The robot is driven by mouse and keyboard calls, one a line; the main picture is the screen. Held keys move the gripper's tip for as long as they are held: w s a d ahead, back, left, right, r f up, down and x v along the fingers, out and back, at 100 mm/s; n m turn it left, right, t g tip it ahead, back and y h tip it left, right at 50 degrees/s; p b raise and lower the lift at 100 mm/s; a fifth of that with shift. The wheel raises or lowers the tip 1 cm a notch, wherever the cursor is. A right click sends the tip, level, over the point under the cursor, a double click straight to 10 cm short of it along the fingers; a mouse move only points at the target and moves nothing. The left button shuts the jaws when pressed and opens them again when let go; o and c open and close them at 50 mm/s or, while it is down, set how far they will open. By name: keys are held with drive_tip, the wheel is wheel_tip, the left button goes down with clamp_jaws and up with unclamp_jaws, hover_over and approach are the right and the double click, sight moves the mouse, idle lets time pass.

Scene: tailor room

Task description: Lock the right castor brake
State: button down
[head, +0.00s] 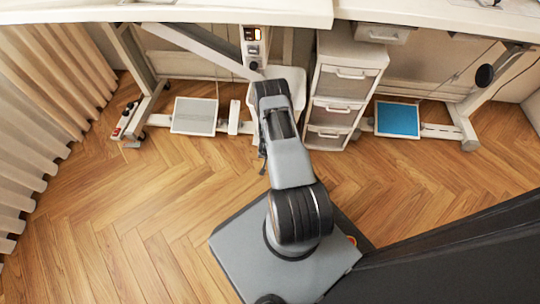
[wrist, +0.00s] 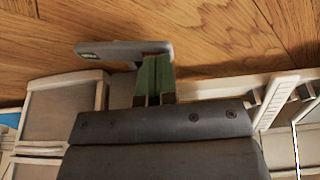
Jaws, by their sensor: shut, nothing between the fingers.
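In the wrist view a grey rounded bar (wrist: 112,48), which looks like the castor brake pedal, lies over the wood floor. It has a green mark near its left end and a red mark near its right. My gripper (wrist: 154,62) has green fingers pressed together with nothing between them. Its tips overlap the bar's right part by the red mark; I cannot tell whether they touch. In the head view my arm hides the right castor and most of my gripper. The left castor (head: 132,142) shows at the front end of the left table foot.
A grey pad (head: 194,116) and blue pad (head: 397,119) lie under the white tables (head: 170,12). The floor in front is clear.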

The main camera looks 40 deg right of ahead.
drive_tip(key=shift+f, duration=0.15)
drive_tip(key=shift+f+b, duration=0.8)
drive_tip(key=shift+r, duration=0.2)
wheel_tip(320, 180, up, 7)
drive_tip(key=p, duration=0.5)
drive_tip(key=shift+f, duration=0.1)
